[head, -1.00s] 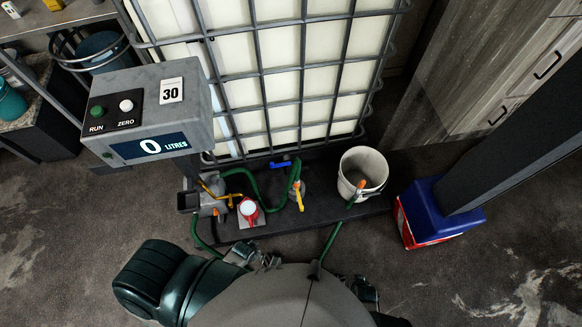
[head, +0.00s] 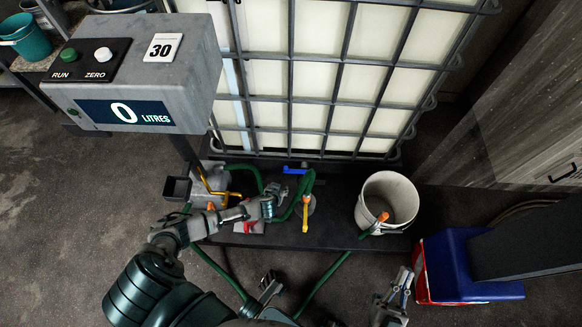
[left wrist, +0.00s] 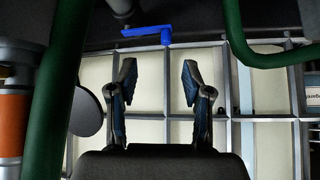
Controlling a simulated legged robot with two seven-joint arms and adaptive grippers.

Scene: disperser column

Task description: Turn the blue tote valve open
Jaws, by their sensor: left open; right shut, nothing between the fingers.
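The blue tote valve handle (head: 295,170) lies crosswise at the tote's lower front in the head view. In the left wrist view the blue handle (left wrist: 147,31) shows at the top, beyond my fingertips and apart from them. My left gripper (head: 269,204) reaches in from the left, beside the green hose and short of the blue handle. In the left wrist view my left gripper (left wrist: 157,82) is open, with nothing between its fingers. My right gripper (head: 404,277) is low in the head view, shut and empty, away from the valve.
A green hose (head: 305,185) arches close to the blue handle, with a yellow-handled valve (head: 305,213) beside it. A white bucket (head: 390,200) stands right on the dark base. The display box (head: 150,80) reads 0 litres. A blue-and-red box (head: 460,265) is at right.

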